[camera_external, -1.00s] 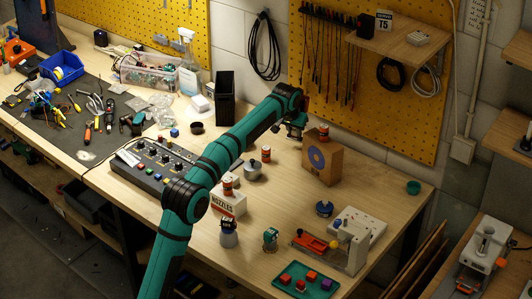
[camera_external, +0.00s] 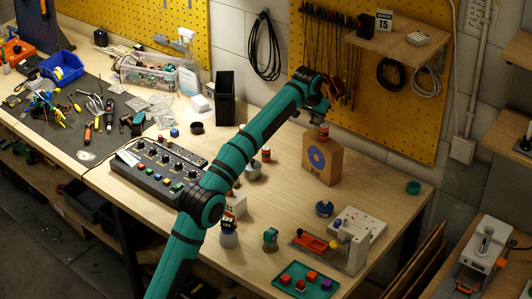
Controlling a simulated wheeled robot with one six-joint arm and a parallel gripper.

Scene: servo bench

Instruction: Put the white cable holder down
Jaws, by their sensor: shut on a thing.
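My gripper (camera_external: 320,108) is at the far end of my teal arm, raised in front of the yellow pegboard, above the cardboard box with a blue ring. It is shut, seen small and from behind. The white cable holder cannot be made out in it; my gripper and wrist hide what is between the fingers.
A wall shelf (camera_external: 400,48) is to the right. A control panel (camera_external: 158,168), a white device (camera_external: 358,228) and a green tray (camera_external: 305,281) stand on the bench. The bench's right end is fairly clear.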

